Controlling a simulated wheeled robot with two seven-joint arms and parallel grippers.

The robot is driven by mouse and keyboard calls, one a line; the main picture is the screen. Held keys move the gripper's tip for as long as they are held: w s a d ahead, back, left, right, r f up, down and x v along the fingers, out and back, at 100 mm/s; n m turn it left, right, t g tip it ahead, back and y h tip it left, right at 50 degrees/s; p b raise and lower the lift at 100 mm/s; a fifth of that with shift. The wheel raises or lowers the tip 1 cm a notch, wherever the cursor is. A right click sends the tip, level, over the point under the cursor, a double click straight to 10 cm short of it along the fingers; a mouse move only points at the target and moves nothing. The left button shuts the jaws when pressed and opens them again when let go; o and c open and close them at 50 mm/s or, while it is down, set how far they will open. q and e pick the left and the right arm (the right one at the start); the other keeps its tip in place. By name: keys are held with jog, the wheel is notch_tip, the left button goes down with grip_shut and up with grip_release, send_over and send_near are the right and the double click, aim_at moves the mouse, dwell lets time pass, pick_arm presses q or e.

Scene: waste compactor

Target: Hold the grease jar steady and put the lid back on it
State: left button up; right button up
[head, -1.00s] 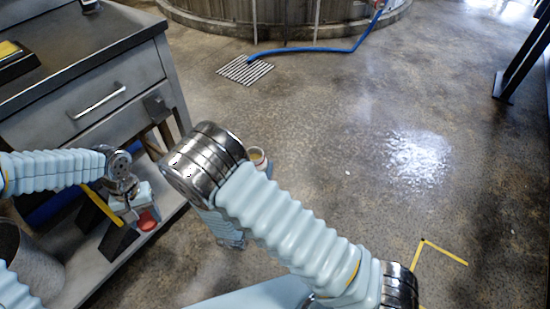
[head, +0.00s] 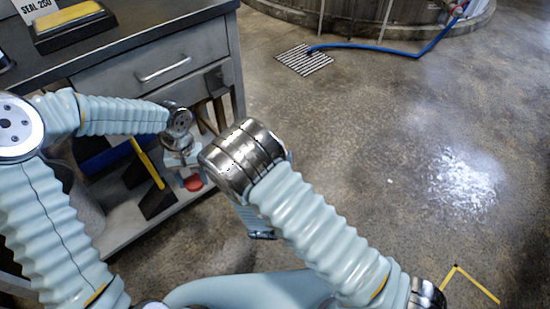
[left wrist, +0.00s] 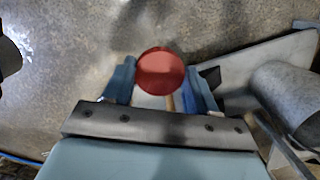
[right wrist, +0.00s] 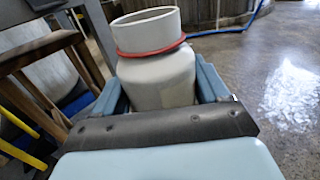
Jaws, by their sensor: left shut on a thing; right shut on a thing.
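The red round lid (head: 193,183) is in my left gripper (head: 187,168), low in front of the workbench. In the left wrist view the lid (left wrist: 160,72) sits between both blue fingers, which are shut on it. The grease jar (right wrist: 158,78) shows in the right wrist view, pale grey with a red ring below its wide neck. My right gripper (right wrist: 162,92) is shut around the jar's body, one finger on each side. The jar stands roughly upright there, slightly tilted in the picture. In the head view my right arm hides the jar. The lid is apart from the jar.
A grey workbench (head: 150,45) with a drawer and a lower shelf (head: 130,222) stands at the left, close to my left gripper. A yellow-handled tool (head: 147,163) is on the shelf side. A floor grate (head: 304,60) and blue hose (head: 395,53) lie farther off. Open floor is right.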

pick_arm(q)
jog(key=w+d+r+n, duration=0.2)
jog(key=d+r+n, duration=0.3)
jog(key=d, duration=0.6)
jog(key=w+d+r+n+h, duration=0.1)
jog(key=w+d+r+n, duration=0.2)
jog(key=d+r, duration=0.7)
jog(key=d+n, duration=0.2)
jog(key=shift+n+t, duration=0.3)
jog(key=shift+n, duration=0.1)
jog(key=shift+f, duration=2)
jog(key=shift+s, duration=0.1)
jog(key=shift+d, duration=0.1)
jog(key=shift+f, duration=0.85)
jog(key=shift+f, duration=0.55)
